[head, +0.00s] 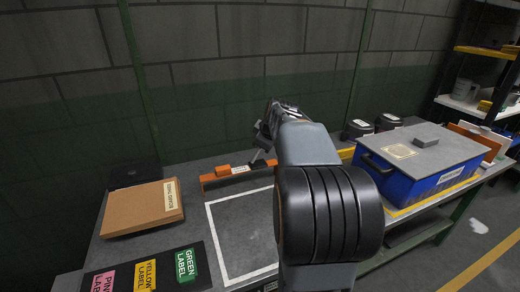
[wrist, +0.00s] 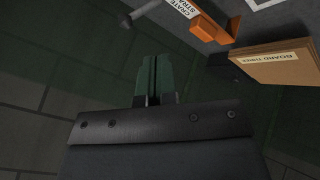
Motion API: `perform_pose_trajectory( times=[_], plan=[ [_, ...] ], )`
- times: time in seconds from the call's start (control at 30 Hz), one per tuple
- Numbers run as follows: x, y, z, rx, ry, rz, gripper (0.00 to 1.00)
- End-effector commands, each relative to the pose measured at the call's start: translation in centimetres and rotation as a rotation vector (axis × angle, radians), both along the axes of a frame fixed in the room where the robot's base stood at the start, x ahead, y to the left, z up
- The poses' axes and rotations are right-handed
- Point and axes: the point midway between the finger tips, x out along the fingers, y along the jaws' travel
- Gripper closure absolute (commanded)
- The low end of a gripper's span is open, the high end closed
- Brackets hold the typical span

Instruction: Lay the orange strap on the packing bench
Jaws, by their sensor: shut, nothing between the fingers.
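The orange strap (head: 209,178) shows in the head view as a stiff, bar-like orange piece with a white label, at the back of the grey packing bench (head: 188,215). In the wrist view its orange end (wrist: 208,28) is at the top, with a label partly reading "CRATE STRA". My gripper (head: 262,132) is shut and empty, above and behind the strap, near the wall. Its closed fingers (wrist: 153,85) show in the middle of the wrist view, apart from the strap. My arm hides part of the bench.
A brown box (head: 140,210) and a dark case (head: 133,174) are at left. Green, yellow and pink labels (head: 145,275) lie in front. A white outlined rectangle (head: 240,225) is bare where visible. A blue crate (head: 410,180) with a grey lid stands at right.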

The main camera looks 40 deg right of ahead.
Motion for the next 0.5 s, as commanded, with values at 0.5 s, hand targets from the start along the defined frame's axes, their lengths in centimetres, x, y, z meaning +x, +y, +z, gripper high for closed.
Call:
perform_pose_trajectory(
  times=[0.5],
  plan=[
    [3.7, -0.8, -5.1, 0.003, 0.005, 0.000, 1.00]
  ],
)
